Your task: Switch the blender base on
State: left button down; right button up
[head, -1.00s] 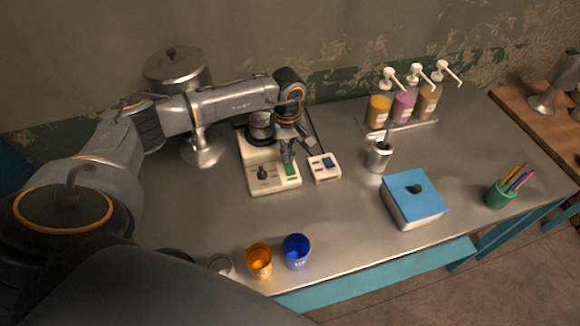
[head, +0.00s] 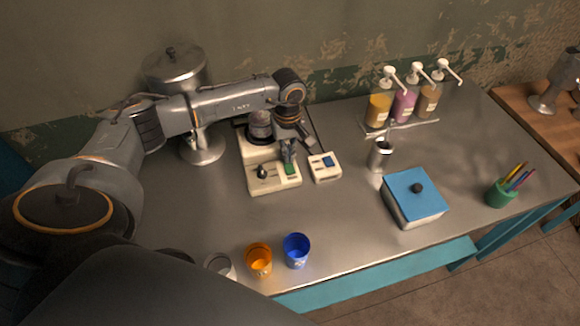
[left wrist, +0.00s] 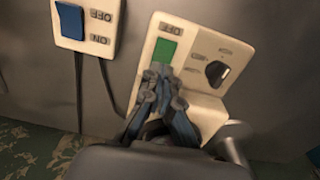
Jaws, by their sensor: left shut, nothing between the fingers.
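The cream blender base (head: 257,150) stands on the metal table, with a black knob and a green switch (head: 291,169) on its front panel. In the left wrist view the base (left wrist: 205,98) shows the green switch (left wrist: 165,50) beside an OFF label. My left gripper (head: 289,160) is shut and empty, pointing down at the green switch. Its fingertips (left wrist: 158,72) are at the near edge of the switch; I cannot tell whether they touch it. My right gripper is not in view.
A separate cream box with a blue switch (head: 328,162) lies just right of the base. Pump bottles (head: 403,106), a metal cup (head: 380,157) and a blue-lidded box (head: 415,198) stand to the right. Orange (head: 259,262) and blue (head: 296,251) cups stand at the front edge.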

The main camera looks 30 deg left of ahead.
pick_arm(q)
jog(key=shift+f+b, duration=0.45)
jog(key=shift+f, duration=0.1)
jog(key=shift+f+b, duration=0.3)
jog(key=shift+f, duration=0.05)
jog(key=shift+r, duration=0.15)
jog(key=shift+r+p, duration=1.75)
jog(key=shift+r, duration=1.7)
jog(key=shift+f, duration=0.1)
